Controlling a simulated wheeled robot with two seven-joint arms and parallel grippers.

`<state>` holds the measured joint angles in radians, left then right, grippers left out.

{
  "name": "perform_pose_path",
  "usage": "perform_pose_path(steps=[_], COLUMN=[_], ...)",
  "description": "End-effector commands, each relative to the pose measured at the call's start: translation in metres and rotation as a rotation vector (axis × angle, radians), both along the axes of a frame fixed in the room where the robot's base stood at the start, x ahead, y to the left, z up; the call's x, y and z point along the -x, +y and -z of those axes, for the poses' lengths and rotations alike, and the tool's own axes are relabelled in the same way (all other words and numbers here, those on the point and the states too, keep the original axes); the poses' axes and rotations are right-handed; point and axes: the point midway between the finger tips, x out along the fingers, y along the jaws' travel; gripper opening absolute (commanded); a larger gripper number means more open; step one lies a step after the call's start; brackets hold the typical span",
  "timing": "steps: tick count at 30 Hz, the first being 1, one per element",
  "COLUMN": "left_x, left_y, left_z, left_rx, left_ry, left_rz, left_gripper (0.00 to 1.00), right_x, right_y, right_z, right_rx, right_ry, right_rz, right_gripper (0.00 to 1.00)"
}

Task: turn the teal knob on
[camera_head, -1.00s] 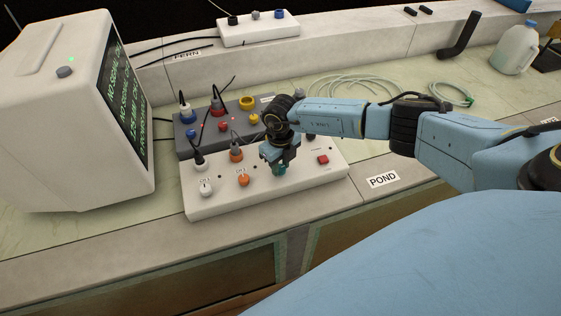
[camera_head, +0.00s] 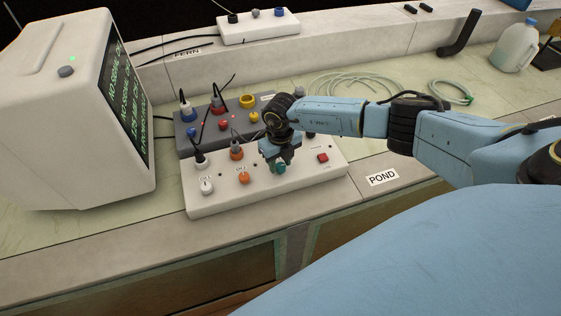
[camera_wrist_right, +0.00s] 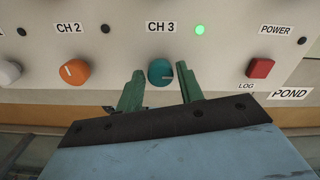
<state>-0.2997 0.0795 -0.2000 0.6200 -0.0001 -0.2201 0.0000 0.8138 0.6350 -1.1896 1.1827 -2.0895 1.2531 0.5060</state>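The teal knob (camera_head: 281,169) is on the sloped front of a white control box (camera_head: 325,178), below the CH 3 label. In the right wrist view the teal knob (camera_wrist_right: 161,72) has its white mark pointing sideways to the right. A green light (camera_wrist_right: 199,30) glows up and right of it. My right gripper (camera_head: 279,163) is at the knob. In the right wrist view its two green fingers (camera_wrist_right: 160,77) stand apart on either side of the knob, with small gaps, so it looks open. My left gripper is not in view.
An orange knob (camera_wrist_right: 74,72) sits left of the teal knob and a red button (camera_wrist_right: 260,68) right of it. A white knob (camera_head: 207,187) is further left. A grey box (camera_head: 187,146) with cables stands behind. A monitor (camera_head: 55,130) is at the left.

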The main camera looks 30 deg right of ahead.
Motion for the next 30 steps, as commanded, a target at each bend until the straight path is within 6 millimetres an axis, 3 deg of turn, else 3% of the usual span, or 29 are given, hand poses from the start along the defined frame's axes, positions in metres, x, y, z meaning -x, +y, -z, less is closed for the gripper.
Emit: perform_pose_path(steps=[3,14,30], left_x=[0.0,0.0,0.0], left_y=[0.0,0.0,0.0], left_z=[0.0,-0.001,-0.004], left_rx=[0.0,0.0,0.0], left_ry=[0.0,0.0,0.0], left_rz=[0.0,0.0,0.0], left_gripper=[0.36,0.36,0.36], right_x=[0.0,0.001,0.0], right_y=[0.0,-0.001,0.0], right_z=[0.0,-0.006,-0.113], right_rx=[0.001,0.001,0.001], right_ry=[0.001,0.002,-0.002], right_rz=[-0.001,-0.002,-0.003], right_gripper=[0.5,0.5,0.5])
